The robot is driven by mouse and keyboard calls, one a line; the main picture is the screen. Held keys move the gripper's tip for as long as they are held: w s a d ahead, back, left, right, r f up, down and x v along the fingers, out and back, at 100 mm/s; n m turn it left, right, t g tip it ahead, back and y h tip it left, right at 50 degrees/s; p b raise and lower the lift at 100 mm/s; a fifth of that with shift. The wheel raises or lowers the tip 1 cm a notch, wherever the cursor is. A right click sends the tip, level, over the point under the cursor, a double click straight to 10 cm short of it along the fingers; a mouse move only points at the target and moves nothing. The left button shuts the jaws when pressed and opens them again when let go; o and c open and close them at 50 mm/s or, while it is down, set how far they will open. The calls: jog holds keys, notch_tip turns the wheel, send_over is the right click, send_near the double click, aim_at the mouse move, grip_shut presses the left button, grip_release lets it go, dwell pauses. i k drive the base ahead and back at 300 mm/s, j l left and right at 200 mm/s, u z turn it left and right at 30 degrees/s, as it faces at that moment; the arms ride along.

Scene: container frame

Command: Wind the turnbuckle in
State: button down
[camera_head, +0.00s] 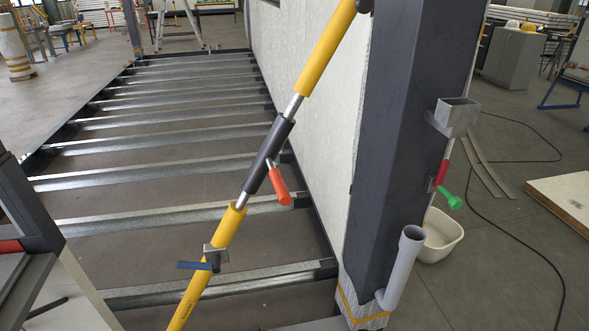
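The turnbuckle (268,155) is a dark grey sleeve in the middle of a slanted brace. Bare silver threaded rod shows at both its ends, with a longer stretch at the upper end. A short bar with an orange-red grip (279,186) sticks out from the sleeve, pointing down and right. Yellow tubes form the upper part (328,45) and lower part (205,270) of the brace. A grey metal clamp with a blue lever (196,266) sits on the lower tube. My gripper is not in view.
A dark upright post (400,140) stands right of the brace, with a grey bracket (455,116), a green-knobbed red fitting (450,201) and a grey pipe (402,265). A pale wall panel (310,100) and floor joists (165,162) lie behind. A white tub (440,240) sits at right.

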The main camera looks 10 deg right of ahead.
aim_at(282, 128)
jog(key=k+l, duration=0.1)
jog(key=l, duration=0.75)
jog(key=k+l, duration=0.15)
jog(key=l, duration=0.25)
jog(key=k+l, duration=0.1)
jog(key=l, duration=0.35)
jog(key=i+u, duration=0.05)
